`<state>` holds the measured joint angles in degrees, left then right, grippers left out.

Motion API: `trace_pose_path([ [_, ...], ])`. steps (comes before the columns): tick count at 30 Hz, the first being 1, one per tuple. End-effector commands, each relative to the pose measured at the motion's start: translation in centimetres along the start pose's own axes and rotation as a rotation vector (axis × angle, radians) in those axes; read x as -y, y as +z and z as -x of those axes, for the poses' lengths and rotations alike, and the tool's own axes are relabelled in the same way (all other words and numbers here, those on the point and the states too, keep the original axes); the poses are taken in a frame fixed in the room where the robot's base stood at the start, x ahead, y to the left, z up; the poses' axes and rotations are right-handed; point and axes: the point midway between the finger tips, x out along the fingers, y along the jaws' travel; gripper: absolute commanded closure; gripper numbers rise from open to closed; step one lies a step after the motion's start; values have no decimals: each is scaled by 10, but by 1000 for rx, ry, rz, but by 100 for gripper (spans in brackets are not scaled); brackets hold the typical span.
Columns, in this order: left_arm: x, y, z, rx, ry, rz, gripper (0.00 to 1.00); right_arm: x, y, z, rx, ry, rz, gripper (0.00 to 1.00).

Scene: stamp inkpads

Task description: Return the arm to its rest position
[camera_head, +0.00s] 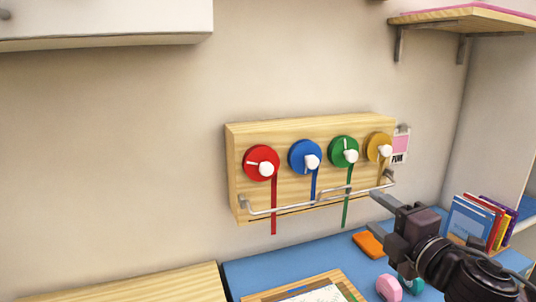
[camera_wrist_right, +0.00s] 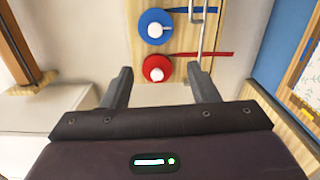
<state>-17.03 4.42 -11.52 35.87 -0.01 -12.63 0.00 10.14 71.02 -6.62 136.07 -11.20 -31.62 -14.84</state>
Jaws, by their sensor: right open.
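My right gripper (camera_head: 384,205) comes in from the lower right of the head view, in front of the wall and above the blue table top. In the right wrist view its two fingers (camera_wrist_right: 162,88) stand wide apart with nothing between them. A wooden wall panel (camera_head: 310,125) holds red (camera_head: 255,158), blue (camera_head: 299,153), green (camera_head: 340,146) and yellow (camera_head: 376,140) discs with white knobs. Ribbons hang from the discs, past a metal rail (camera_head: 325,199). The fingers are apart from the panel. My left gripper is not in view.
On the blue table top (camera_head: 240,275) are an orange block (camera_head: 367,244), a pink round item (camera_head: 389,288), a teal one (camera_head: 414,285) and a wood-framed board (camera_head: 300,285). Books (camera_head: 475,218) stand at the right. A shelf (camera_head: 460,20) juts out upper right, a white cabinet (camera_head: 110,20) upper left.

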Motion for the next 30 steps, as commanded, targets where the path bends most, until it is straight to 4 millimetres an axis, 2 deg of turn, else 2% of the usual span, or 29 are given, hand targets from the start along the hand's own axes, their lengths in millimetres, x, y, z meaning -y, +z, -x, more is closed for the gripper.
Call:
trace_pose_path([
  [8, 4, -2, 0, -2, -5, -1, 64, 38, 1, 2, 83, -57, -189, 46],
  [14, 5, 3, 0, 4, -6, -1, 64, 87, 1, 10, 196, -142, -406, 46],
  [17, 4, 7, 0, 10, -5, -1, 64, 121, -1, 20, 281, -210, -552, 46],
  [20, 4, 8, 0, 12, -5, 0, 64, 169, -8, 40, 406, -314, -744, 46],
  [21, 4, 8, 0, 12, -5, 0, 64, 190, -12, 52, 467, -367, -827, 46],
  [24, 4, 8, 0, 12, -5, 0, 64, 236, -26, 83, 617, -493, -1014, 46],
  [27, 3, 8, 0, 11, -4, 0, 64, 270, -42, 112, 745, -603, -1156, 46],
  [30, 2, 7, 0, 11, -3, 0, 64, 295, -59, 140, 857, -703, -1269, 46],
])
